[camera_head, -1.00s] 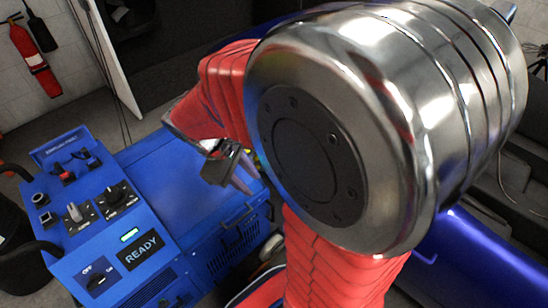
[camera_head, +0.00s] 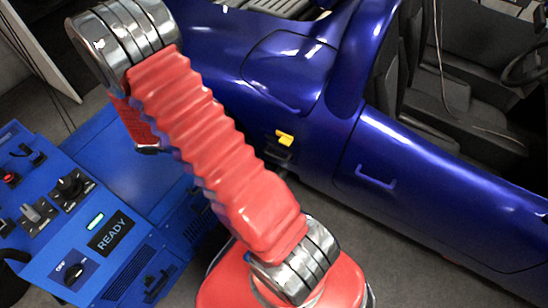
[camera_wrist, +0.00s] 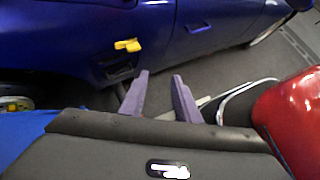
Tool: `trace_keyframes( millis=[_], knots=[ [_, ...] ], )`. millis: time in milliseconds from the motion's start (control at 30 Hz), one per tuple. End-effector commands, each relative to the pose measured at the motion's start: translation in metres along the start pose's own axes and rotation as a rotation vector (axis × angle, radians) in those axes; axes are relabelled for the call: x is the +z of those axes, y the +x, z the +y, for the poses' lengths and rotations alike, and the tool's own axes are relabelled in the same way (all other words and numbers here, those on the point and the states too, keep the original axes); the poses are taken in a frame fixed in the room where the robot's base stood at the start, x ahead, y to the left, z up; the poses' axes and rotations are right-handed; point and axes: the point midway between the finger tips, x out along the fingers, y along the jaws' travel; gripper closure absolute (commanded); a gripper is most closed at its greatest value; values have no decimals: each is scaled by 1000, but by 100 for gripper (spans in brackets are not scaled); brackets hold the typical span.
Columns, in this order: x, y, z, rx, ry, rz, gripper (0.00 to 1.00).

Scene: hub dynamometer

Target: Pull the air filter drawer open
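A blue machine cabinet (camera_head: 30,268) with a control panel stands at the left of the head view. Its right-hand side carries a slotted grille (camera_head: 172,240), and a dark handle (camera_head: 158,282) shows low on the front. I cannot tell for sure which part is the air filter drawer; my arm covers part of that side. My gripper (camera_wrist: 160,97) shows in the wrist view as two purple fingers standing apart with nothing between them. The fingers point toward the floor and the blue car. In the head view the fingers are hidden behind my red arm.
A shiny blue car (camera_head: 300,70) with a yellow piece (camera_head: 285,138) low on its body stands behind and to the right. A lit READY sign (camera_head: 110,233) is on the cabinet.

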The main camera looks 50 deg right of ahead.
Motion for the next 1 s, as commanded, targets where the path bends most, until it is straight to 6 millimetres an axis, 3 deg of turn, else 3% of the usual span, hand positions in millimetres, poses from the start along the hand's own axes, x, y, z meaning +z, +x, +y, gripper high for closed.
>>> trace_keyframes(
  millis=[500,1000],
  knots=[
    [-57,98,14,-29,-400,-243,71],
    [-119,199,-1,-52,-807,-436,71]
  ],
)
